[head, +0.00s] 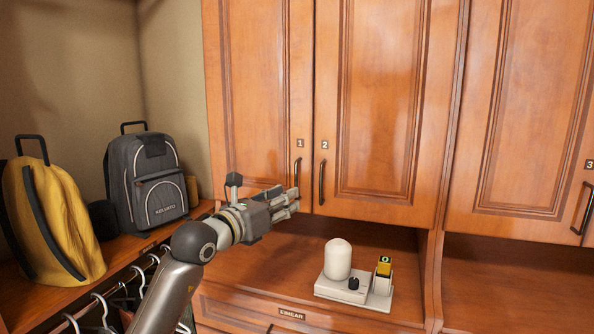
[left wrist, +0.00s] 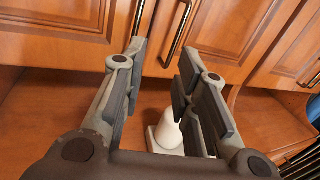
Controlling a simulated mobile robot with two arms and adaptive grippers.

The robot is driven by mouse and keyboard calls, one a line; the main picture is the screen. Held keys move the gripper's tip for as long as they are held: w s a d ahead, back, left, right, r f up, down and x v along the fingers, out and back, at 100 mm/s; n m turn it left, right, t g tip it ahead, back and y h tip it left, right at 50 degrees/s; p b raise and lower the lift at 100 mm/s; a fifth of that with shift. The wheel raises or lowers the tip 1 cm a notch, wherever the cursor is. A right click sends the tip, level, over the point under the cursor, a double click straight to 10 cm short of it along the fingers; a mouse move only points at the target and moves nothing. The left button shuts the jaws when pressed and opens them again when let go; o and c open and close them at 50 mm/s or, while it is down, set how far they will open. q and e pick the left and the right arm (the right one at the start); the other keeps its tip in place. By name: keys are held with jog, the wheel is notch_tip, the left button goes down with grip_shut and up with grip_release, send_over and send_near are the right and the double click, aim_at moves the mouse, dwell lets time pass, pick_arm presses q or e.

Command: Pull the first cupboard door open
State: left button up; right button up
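The first cupboard door (head: 258,90), reddish-brown wood marked 1, is shut. Its dark upright handle (head: 297,170) is at its lower right edge, and the gripper hides the handle's lower end in the head view. My left gripper (head: 294,200) is at that lower end; contact cannot be told. In the left wrist view my left gripper (left wrist: 158,58) is open, its fingers apart with nothing clasped between them. The first door's handle (left wrist: 138,14) shows just beyond the left fingertip, and the second door's handle (left wrist: 180,28) beyond the right one. My right gripper is not in view.
The second door (head: 385,100) and third door (head: 530,110) are shut. A white domed device (head: 338,260) stands on the shelf below. A grey backpack (head: 150,185) and yellow backpack (head: 55,220) stand left, above hangers (head: 140,275). Space before the doors looks clear.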

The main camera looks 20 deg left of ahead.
aim_at(296, 175)
pick_arm(q)
jog(key=shift+t+y, duration=0.3)
jog(key=shift+y, duration=0.6)
jog(key=shift+w+r+p, duration=0.4)
jog(key=shift+w+p, duration=0.4)
jog(key=shift+w, duration=1)
jog(key=shift+w+r+p, duration=0.45)
jog(key=shift+w+p, duration=0.4)
jog(key=shift+w, duration=0.95)
jog(key=shift+w+r+p, duration=0.4)
jog(key=shift+w+p, duration=0.4)
jog(key=shift+w, duration=1)
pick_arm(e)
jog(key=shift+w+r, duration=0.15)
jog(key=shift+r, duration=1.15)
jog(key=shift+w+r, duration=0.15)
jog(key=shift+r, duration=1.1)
pick_arm(q)
grip_shut()
